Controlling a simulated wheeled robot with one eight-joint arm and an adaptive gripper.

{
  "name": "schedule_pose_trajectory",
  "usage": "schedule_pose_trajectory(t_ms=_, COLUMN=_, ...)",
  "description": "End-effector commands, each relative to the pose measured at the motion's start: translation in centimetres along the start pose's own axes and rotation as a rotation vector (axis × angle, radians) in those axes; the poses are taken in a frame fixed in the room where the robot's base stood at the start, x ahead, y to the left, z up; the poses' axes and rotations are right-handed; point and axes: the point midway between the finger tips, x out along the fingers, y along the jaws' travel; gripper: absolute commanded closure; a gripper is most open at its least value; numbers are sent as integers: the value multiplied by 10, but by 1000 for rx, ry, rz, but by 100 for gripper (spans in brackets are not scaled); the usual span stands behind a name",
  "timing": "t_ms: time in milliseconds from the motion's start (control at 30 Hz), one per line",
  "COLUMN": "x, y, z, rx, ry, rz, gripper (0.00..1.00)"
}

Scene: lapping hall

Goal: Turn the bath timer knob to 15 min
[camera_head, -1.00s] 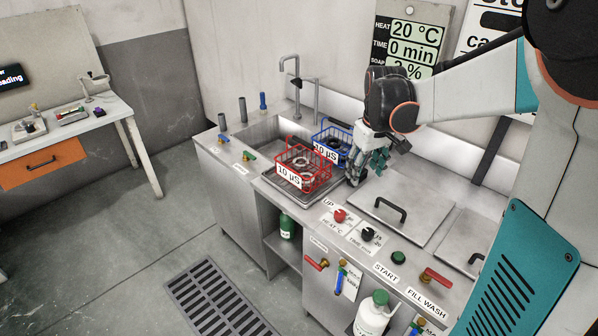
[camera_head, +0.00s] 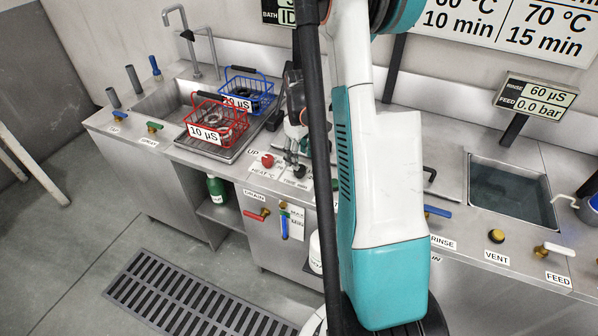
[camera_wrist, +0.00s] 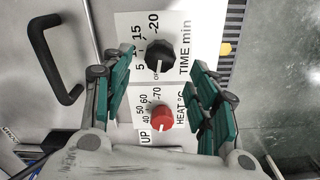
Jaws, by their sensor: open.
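In the head view the knob (camera_head: 299,171) shows on the counter front, just below my gripper (camera_head: 293,148). In the wrist view my gripper (camera_wrist: 162,72) is open, with one teal-padded finger on each side of the knob area and clear gaps to the knob. Nothing is held. Whether the fingertips are down at knob height cannot be told.
A red heat knob (camera_wrist: 160,118) sits beside the time knob, also between the fingers. A black lid handle (camera_wrist: 55,55) is at the left. A red basket (camera_head: 216,118) and a blue basket (camera_head: 246,94) stand left of my gripper.

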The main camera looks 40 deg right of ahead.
Motion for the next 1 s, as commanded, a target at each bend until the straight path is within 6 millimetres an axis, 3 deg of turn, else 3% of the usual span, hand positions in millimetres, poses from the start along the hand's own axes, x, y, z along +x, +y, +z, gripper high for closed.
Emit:
schedule_pose_trajectory(t_ms=100, x=26, y=0, z=0, rx=0, ry=0, rz=0, gripper=46)
schedule_pose_trajectory(t_ms=300, x=52, y=0, z=0, rx=0, ry=0, rz=0, gripper=46)
schedule_pose_trajectory(t_ms=767, x=62, y=0, z=0, rx=0, ry=0, rz=0, gripper=46)
schedule_pose_trajectory(t_ms=967, x=62, y=0, z=0, rx=0, ry=0, rz=0, gripper=89)
schedule_pose_trajectory(t_ms=1000, x=62, y=0, z=0, rx=0, ry=0, rz=0, gripper=90)
